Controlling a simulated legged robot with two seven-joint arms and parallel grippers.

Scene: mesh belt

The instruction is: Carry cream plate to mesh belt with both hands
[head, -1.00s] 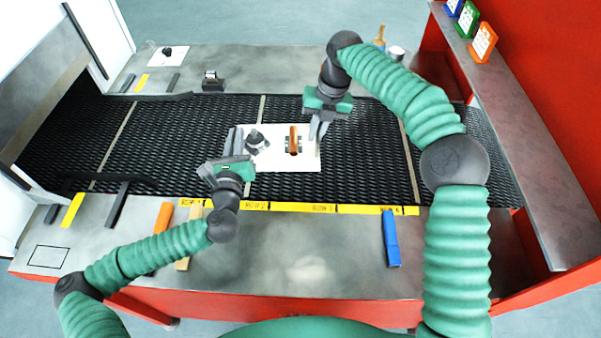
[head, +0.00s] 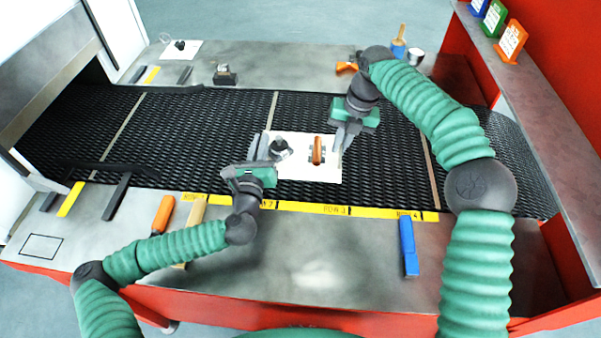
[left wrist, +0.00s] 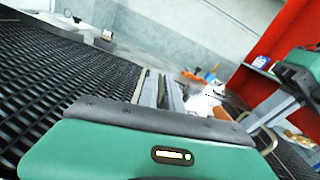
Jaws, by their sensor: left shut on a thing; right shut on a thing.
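The cream plate (head: 297,171) is over the black mesh belt (head: 205,130) in the head view, between my two grippers. A dark knob-like part (head: 279,149) and an orange-brown handled part (head: 318,150) sit on it. My left gripper (head: 262,152) is shut on the plate's left edge. My right gripper (head: 341,142) is shut on its right edge. Whether the plate touches the belt or hangs just above it, I cannot tell. In the left wrist view the gripper housing hides most of the plate.
A yellow strip with row labels (head: 318,208) runs along the belt's near edge. Orange (head: 163,214), tan and blue (head: 408,246) blocks lie on the near grey table. A black device (head: 224,76) stands beyond the belt. A red-edged shelf (head: 530,95) is at right.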

